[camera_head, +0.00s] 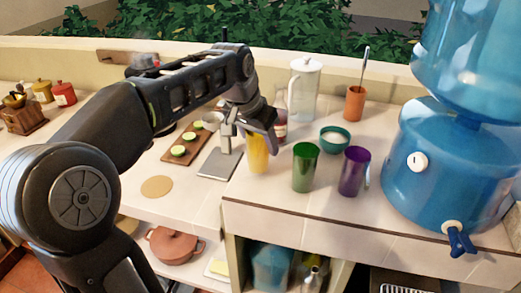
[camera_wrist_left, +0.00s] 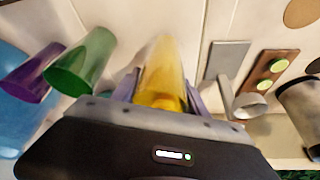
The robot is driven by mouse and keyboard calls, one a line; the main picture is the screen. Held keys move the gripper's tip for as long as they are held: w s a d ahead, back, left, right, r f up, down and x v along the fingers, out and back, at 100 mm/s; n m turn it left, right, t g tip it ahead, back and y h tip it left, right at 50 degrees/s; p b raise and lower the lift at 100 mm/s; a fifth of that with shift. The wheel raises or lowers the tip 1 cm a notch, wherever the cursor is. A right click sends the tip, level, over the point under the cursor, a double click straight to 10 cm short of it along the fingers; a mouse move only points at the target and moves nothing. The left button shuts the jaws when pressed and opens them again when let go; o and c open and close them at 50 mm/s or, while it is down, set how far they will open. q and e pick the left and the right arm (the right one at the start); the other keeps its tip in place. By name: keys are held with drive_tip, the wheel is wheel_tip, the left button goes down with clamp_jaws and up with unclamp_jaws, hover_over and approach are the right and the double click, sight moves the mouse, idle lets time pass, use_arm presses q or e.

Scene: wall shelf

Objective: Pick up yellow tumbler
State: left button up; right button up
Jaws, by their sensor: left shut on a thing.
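The yellow tumbler (camera_head: 258,158) stands upright at the left part of the raised tiled counter in the head view. My left gripper (camera_head: 258,132) comes down over it from above and is shut on it. In the left wrist view the yellow tumbler (camera_wrist_left: 163,78) sits between the two fingers of my left gripper (camera_wrist_left: 163,92). Its upper part is partly hidden by the gripper in the head view. I cannot tell whether its base touches the counter. My right gripper is not in view.
A green tumbler (camera_head: 305,168) and a purple tumbler (camera_head: 353,172) stand just right of the yellow one. Behind are a teal bowl (camera_head: 334,140), a clear pitcher (camera_head: 303,90) and a terracotta pot (camera_head: 355,103). A blue water dispenser (camera_head: 445,180) stands right. A cutting board (camera_head: 173,152) lies left.

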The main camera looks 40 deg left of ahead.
use_arm(q)
wheel_tip(320, 180, up, 8)
drive_tip(key=shift+f, duration=0.1)
idle(0.9)
